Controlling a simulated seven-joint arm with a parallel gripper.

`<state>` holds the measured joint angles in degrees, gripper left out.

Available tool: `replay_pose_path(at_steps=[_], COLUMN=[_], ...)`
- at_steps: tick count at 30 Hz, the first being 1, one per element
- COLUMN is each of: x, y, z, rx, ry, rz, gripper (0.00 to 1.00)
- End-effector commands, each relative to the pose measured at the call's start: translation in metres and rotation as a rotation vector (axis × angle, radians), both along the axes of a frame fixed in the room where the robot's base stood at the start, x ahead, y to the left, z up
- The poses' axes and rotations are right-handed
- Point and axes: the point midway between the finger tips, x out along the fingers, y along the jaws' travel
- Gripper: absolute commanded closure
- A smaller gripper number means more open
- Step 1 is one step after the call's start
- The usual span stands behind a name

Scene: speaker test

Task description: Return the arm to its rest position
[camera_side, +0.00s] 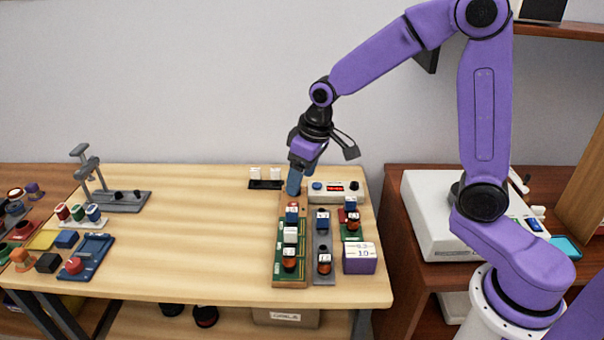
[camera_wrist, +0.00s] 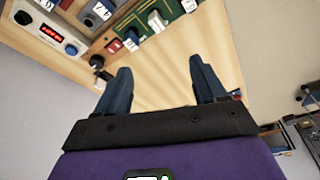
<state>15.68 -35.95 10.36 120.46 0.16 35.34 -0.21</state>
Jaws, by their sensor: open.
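My purple arm reaches in from the right in the side view. My gripper (camera_side: 294,184) points down over the back of the light wooden table (camera_side: 190,235), just behind the wooden board (camera_side: 292,283) that carries a green panel and several small blocks. In the wrist view my gripper (camera_wrist: 162,88) has its two blue fingers spread wide apart, with only bare table top between them. Nothing is held. The exact height of the fingertips above the table is hard to tell.
A meter box with red digits (camera_side: 325,191) stands close right of my gripper, and a small black holder with white blocks (camera_side: 265,180) close left. A grey board (camera_side: 323,277) and a purple box (camera_side: 359,260) lie in front. A grey stand (camera_side: 121,200) is far left. The table's middle is clear.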

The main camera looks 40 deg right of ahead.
Motion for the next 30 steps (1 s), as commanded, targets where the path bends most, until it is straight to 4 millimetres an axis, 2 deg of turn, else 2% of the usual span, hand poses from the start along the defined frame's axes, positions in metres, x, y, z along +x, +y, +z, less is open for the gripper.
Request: replay_pose_path(at_steps=[10,14,17,21,30], x=[-0.002,-0.016,-0.038,-0.079,-0.168], y=[0.001,0.006,0.011,0.018,0.012], z=[0.000,0.003,0.007,0.012,0.018], rx=[-0.001,-0.004,-0.010,-0.024,-0.063], ry=[0.001,0.010,0.024,0.049,0.100], rz=[0.005,0.044,0.104,0.206,0.422], gripper=[0.29,0.29,0.29,0.29,0.29])
